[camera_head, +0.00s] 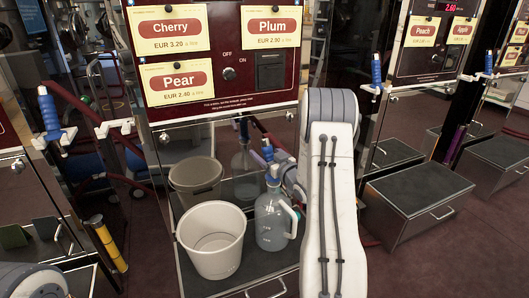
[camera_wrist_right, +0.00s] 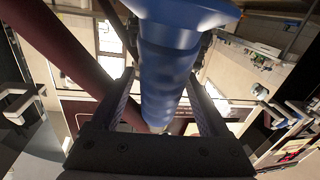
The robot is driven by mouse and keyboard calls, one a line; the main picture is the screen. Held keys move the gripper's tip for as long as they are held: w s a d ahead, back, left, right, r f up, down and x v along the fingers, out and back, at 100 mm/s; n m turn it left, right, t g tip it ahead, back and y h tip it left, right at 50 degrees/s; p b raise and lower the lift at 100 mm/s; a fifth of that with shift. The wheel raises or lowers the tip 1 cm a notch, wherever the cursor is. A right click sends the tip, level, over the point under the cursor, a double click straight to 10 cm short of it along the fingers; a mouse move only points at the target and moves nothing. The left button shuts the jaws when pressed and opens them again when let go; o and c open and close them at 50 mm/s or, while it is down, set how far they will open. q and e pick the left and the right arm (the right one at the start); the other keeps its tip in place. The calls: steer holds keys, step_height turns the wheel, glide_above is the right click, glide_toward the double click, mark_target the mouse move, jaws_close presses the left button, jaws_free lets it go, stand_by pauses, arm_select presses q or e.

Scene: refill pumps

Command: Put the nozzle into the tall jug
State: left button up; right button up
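The tall jug (camera_head: 271,222) is a translucent grey bottle with a white side handle, standing upright on the pump's shelf. My right gripper (camera_head: 276,163) is directly above the jug's mouth, partly hidden by my own arm. It is shut on the blue nozzle (camera_head: 268,150), which stands roughly upright. In the right wrist view the nozzle's blue grip (camera_wrist_right: 165,80) lies between the two fingers. Blue shows right at the jug's neck; I cannot tell how far the nozzle's tip is inside. My left gripper is out of view; only part of my left arm shows at bottom left.
A white bucket (camera_head: 212,240) stands on the shelf just left of the jug. The glossy panel behind reflects both. Other blue nozzles hang at the left (camera_head: 48,110) and right (camera_head: 377,72) pumps. A dark box (camera_head: 418,195) stands to the right.

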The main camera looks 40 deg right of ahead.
steer(key=s+p, duration=0.1)
steer(key=s, duration=0.9)
steer(key=shift+s+a+p, duration=0.25)
steer(key=shift+a+p, duration=0.15)
steer(key=shift+a, duration=0.05)
